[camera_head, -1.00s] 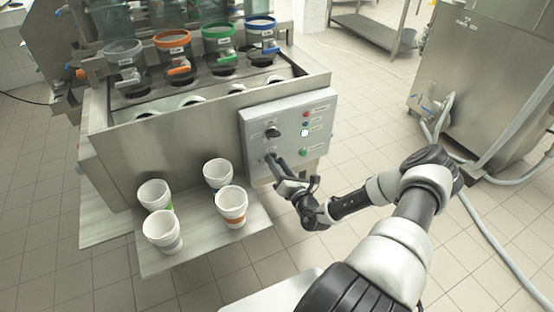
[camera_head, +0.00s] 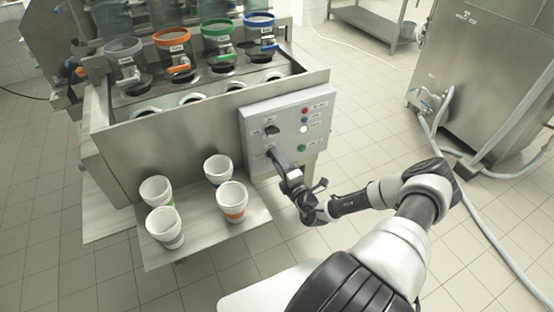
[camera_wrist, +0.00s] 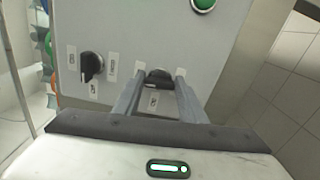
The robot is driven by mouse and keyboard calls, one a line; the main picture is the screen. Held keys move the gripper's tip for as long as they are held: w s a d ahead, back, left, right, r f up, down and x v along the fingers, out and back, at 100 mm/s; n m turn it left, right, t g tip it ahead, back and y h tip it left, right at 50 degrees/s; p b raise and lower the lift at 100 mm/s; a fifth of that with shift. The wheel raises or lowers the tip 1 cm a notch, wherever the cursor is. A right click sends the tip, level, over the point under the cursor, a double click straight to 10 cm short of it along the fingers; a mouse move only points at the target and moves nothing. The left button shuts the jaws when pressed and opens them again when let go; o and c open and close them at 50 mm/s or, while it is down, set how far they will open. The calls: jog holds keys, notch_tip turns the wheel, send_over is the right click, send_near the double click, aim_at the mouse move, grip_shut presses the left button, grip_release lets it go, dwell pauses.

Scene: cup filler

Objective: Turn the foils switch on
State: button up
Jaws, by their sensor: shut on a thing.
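The grey control panel (camera_head: 289,125) is on the front right of the steel machine. It has two black rotary knobs, one above the other, at its left side. The upper knob (camera_head: 272,131) is free and also shows at the left in the wrist view (camera_wrist: 91,66). My gripper (camera_head: 272,154) is at the lower knob. In the wrist view my two fingers (camera_wrist: 160,76) are on either side of this lower knob (camera_wrist: 158,78), shut on it. The small labels by the knobs are too small to read, so I cannot tell which is the foils switch.
A green button (camera_wrist: 203,4) and other coloured lights are on the panel's right side. Several white cups, one with an orange band (camera_head: 231,203), stand on the steel shelf (camera_head: 200,246) at lower left. A steel cabinet (camera_head: 480,60) and hoses (camera_head: 490,240) are at right.

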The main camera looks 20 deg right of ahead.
jog(key=shift+a+m, duration=0.1)
jog(key=shift+m, duration=0.6)
jog(key=o, duration=1.1)
jog(key=shift+c, duration=0.2)
jog(key=shift+s, duration=0.1)
jog(key=s+p, duration=0.1)
jog(key=s, duration=1.6)
jog(key=shift+s+d+p, duration=0.15)
jog(key=shift+d+p, duration=0.15)
jog(key=shift+d, duration=0.05)
